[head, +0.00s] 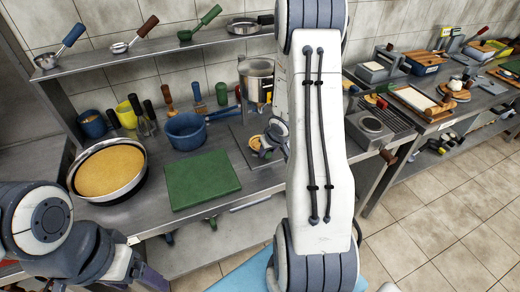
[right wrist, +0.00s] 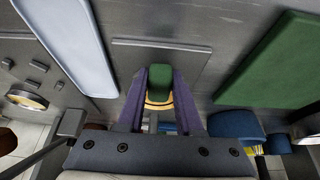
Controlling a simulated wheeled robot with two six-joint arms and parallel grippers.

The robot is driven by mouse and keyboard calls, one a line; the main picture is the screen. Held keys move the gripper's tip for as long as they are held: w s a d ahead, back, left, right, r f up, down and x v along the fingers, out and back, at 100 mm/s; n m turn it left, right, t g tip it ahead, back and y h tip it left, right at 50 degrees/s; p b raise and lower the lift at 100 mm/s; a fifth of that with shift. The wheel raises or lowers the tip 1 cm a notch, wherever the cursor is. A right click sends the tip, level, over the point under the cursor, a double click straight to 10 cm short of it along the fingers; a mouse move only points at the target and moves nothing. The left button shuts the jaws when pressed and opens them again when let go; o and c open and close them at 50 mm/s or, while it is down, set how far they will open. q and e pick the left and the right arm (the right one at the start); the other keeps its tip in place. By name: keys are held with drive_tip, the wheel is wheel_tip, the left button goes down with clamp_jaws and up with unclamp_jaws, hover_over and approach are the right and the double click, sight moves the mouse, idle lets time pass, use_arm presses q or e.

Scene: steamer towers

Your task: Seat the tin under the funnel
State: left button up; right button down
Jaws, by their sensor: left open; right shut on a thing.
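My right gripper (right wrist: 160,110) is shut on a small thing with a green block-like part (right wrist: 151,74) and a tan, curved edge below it. In the head view, a small round tan-topped thing (head: 255,143) shows at this hand, over a grey plate on the counter; my arm hides much of it. I cannot tell whether it is the tin, or whether it touches the plate. My left gripper (head: 150,280) is open at the lower left, partly cut off and away from the counter things.
A green board (head: 202,178) lies left of the grey plate (head: 238,133). A shelf with ladles (head: 140,45) runs above. A hob-like unit (head: 370,128) stands to the right.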

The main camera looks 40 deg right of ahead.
drive_tip(key=shift+f, duration=0.3)
idle(0.4)
drive_tip(key=shift+c, duration=2.4)
unclamp_jaws()
drive_tip(key=p+v, duration=0.5)
drive_tip(key=v, duration=0.5)
drive_tip(key=shift+s+r, duration=0.15)
drive_tip(key=shift+r, duration=0.05)
